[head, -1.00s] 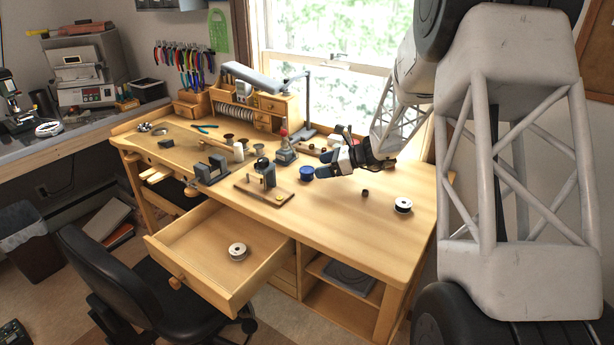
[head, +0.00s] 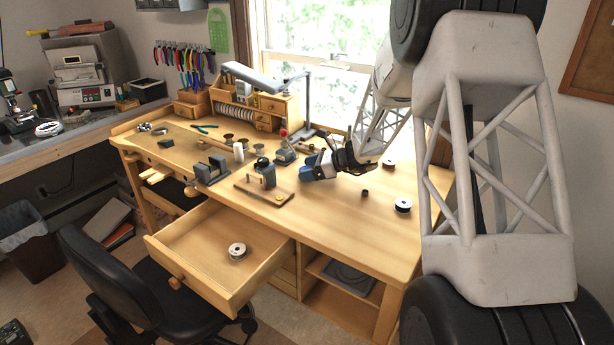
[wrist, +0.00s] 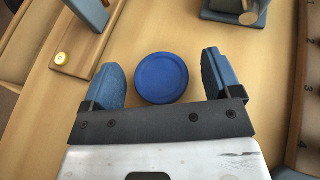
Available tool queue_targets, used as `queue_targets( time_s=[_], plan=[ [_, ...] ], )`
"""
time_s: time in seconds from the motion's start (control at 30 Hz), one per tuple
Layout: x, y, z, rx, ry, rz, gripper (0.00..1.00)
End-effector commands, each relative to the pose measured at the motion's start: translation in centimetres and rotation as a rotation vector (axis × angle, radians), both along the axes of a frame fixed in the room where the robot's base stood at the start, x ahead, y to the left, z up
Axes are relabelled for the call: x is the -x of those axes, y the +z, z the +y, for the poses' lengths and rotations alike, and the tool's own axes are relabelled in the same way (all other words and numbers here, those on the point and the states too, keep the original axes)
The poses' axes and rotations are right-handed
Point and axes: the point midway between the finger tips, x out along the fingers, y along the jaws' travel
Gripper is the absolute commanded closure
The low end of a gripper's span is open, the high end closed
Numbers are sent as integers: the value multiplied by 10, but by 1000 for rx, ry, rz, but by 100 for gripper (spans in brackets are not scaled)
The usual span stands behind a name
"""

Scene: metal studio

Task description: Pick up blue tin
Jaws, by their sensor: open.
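The blue tin (wrist: 161,78) is a round, flat-topped blue disc on the wooden bench top. In the wrist view it sits between the two spread fingers of my gripper (wrist: 162,83). A gap shows on each side of it, wider on the right, so the fingers do not appear to touch it. In the head view my gripper (head: 318,168) is low over the bench, and its blue fingers hide the tin. My gripper is open; its exact height against the tin is hard to tell.
A wooden board with a small metal tool (head: 265,185) stands just left of my gripper. The drawer (head: 205,250) stands open in front.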

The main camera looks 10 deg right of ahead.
Motion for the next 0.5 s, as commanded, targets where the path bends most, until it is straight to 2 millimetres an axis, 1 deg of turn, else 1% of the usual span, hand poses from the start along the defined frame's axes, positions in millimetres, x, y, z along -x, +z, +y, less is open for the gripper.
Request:
queue_targets(
  time_s=[0.03, 0.17, 0.5],
  plan=[
    [-2, -2, 4, 0, 1, 0, 16],
    [-4, -4, 9, -1, 0, 0, 16],
    [-4, -4, 9, 0, -1, 0, 16]
  ],
)
